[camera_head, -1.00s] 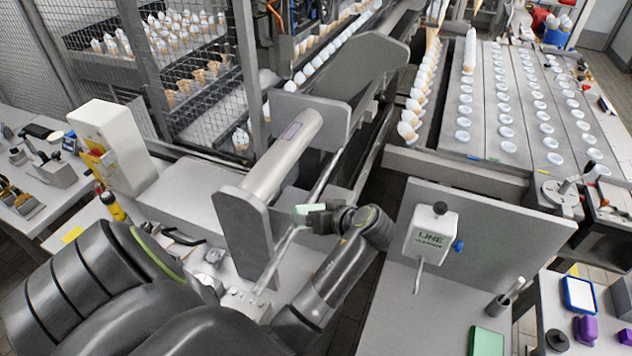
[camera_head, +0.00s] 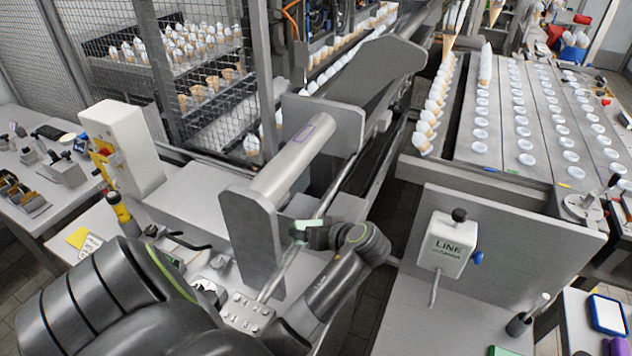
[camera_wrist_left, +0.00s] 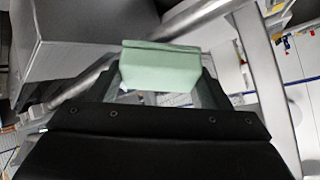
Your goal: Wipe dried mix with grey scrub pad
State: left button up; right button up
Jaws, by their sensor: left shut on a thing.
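My left gripper (camera_head: 312,236) reaches in beside a grey metal roller assembly (camera_head: 290,165). It is shut on a small pale green pad (camera_head: 299,226), not visibly grey. The pad also shows in the left wrist view (camera_wrist_left: 160,67), held between the fingertips. In the head view the pad is by a slanted steel rod (camera_head: 283,268), just right of the upright end plate (camera_head: 250,240). I cannot tell whether it touches the rod. I cannot make out any dried mix. My right gripper is not in view.
A white box marked LINE (camera_head: 447,243) stands on a panel at right. A white dispenser (camera_head: 122,150) and a yellow-black bottle (camera_head: 119,208) are at left. Cones line the conveyor behind. A dark gap separates the roller bench from the right-hand table.

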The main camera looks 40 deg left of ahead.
pick_arm(q)
jog(key=shift+s+a+f+b, duration=0.15)
jog(key=shift+a+f+b, duration=0.3)
jog(key=shift+f, duration=0.4)
dwell(0.6)
